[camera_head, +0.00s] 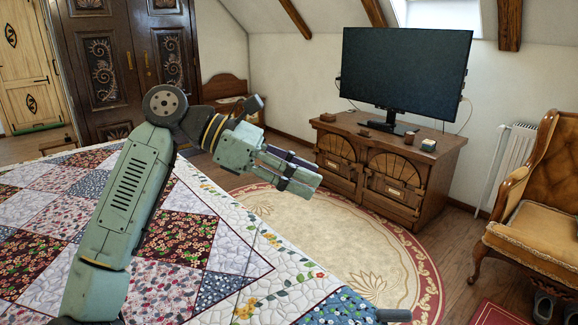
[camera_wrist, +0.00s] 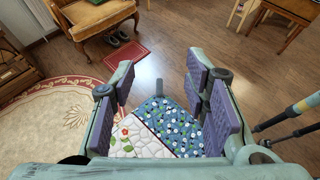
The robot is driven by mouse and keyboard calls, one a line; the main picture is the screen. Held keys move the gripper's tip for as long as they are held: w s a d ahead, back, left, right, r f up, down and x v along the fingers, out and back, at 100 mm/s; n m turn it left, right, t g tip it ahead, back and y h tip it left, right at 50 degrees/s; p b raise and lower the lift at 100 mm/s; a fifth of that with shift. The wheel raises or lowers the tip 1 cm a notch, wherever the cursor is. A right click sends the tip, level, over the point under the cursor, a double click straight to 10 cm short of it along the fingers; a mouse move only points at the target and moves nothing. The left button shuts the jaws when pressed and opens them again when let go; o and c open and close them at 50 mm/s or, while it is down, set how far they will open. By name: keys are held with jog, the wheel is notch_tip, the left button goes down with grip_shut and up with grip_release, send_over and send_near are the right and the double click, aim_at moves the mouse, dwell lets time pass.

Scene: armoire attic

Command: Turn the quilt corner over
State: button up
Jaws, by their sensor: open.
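The patchwork quilt (camera_head: 187,232) is spread over the bed at the lower left, with a white flowered border. Its blue floral corner (camera_head: 341,308) shows at the bottom edge in the head view, partly cut off by the frame. My gripper (camera_head: 306,178) is open and empty, held in the air above the quilt's right edge. In the wrist view the blue corner (camera_wrist: 170,122) appears between and beyond the spread fingers of my gripper (camera_wrist: 164,88), with some white border beside it. The corner lies flat and apart from the fingers.
A round rug (camera_head: 345,240) lies on the wooden floor beside the bed. A wooden cabinet (camera_head: 385,172) with a television (camera_head: 405,68) stands at the back. An orange armchair (camera_head: 540,215) is at the right. The floor beyond the corner is mostly clear.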

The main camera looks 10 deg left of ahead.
jog(key=v, duration=1.1)
jog(key=shift+a+r, duration=0.2)
jog(key=shift+a, duration=0.15)
jog(key=shift+s, duration=0.1)
